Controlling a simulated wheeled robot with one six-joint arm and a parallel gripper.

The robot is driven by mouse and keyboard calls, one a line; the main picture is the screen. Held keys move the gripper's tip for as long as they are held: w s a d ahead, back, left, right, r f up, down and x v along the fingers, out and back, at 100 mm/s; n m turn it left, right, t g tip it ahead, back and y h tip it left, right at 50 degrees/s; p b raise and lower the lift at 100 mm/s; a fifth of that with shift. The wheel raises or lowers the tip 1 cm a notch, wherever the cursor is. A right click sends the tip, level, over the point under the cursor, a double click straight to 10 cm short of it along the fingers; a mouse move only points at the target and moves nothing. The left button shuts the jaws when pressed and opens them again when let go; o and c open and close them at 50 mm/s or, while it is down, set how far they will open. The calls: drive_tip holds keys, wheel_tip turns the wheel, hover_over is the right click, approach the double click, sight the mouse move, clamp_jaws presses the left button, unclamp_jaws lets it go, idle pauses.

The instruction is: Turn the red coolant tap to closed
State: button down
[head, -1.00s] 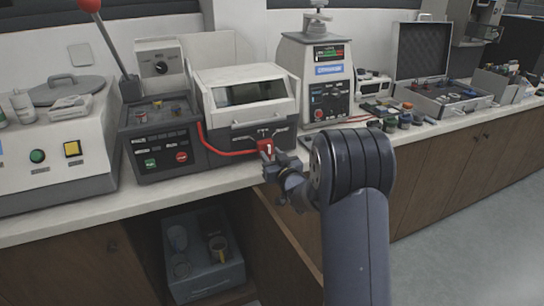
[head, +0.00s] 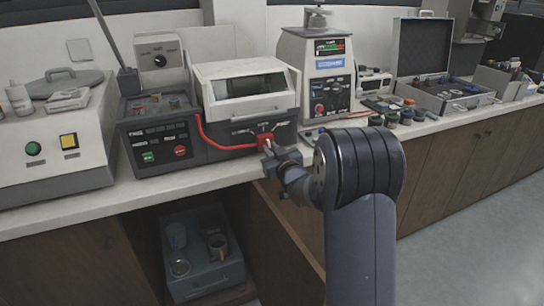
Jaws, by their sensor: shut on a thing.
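The red coolant tap (head: 265,141) is on the lower front of the white-lidded machine (head: 246,92), at the end of a red hose (head: 225,149). My gripper (head: 268,152) is at the tap from the front and is shut on it. The fingertips are small and partly hidden, so the exact angle of the tap handle cannot be told.
A control box (head: 160,142) with green and red buttons stands left of the machine. A grey press unit (head: 315,80) stands to the right. The counter edge runs below my gripper. An open shelf below holds a grey bin (head: 205,285).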

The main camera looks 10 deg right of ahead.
drive_tip(key=n+b, duration=0.3)
drive_tip(key=b, duration=0.1)
drive_tip(key=n+b, duration=0.4)
drive_tip(key=shift+a+f, duration=0.15)
drive_tip(key=shift+a, duration=0.05)
drive_tip(key=shift+b, duration=0.35)
drive_tip(key=c, duration=1.4)
unclamp_jaws()
drive_tip(key=shift+o, duration=0.2)
drive_tip(key=shift+s, duration=0.1)
drive_tip(key=s+d, duration=0.2)
drive_tip(key=s, duration=0.8)
drive_tip(key=shift+s+p, duration=0.2)
drive_tip(key=shift+p, duration=0.1)
